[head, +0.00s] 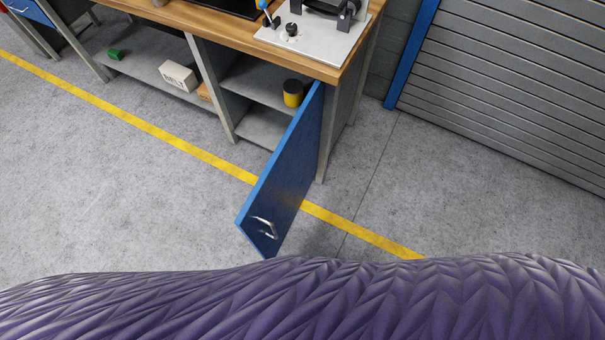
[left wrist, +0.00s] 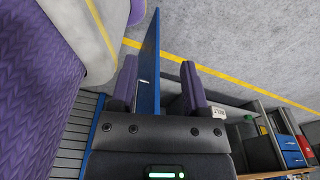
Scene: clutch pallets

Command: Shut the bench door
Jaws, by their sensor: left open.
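The blue bench door (head: 285,170) hangs wide open from the right end of the wooden-topped bench (head: 217,29), swung out over the floor. Its metal handle (head: 264,226) is near the free lower end. In the left wrist view the door (left wrist: 150,60) shows nearly edge-on, with its handle (left wrist: 143,81). My left gripper (left wrist: 158,88) is open, and the door appears in the gap between its two fingers. I cannot tell how near the fingers are to it or whether they touch. The left gripper does not show in the head view. My right gripper is in neither view.
The open shelves hold a yellow-and-black can (head: 292,94), a white box (head: 178,76) and a green block (head: 115,54). A yellow line (head: 150,131) crosses the grey floor, passing behind the door. A grey roller shutter (head: 510,85) stands at right. The floor around the door is clear.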

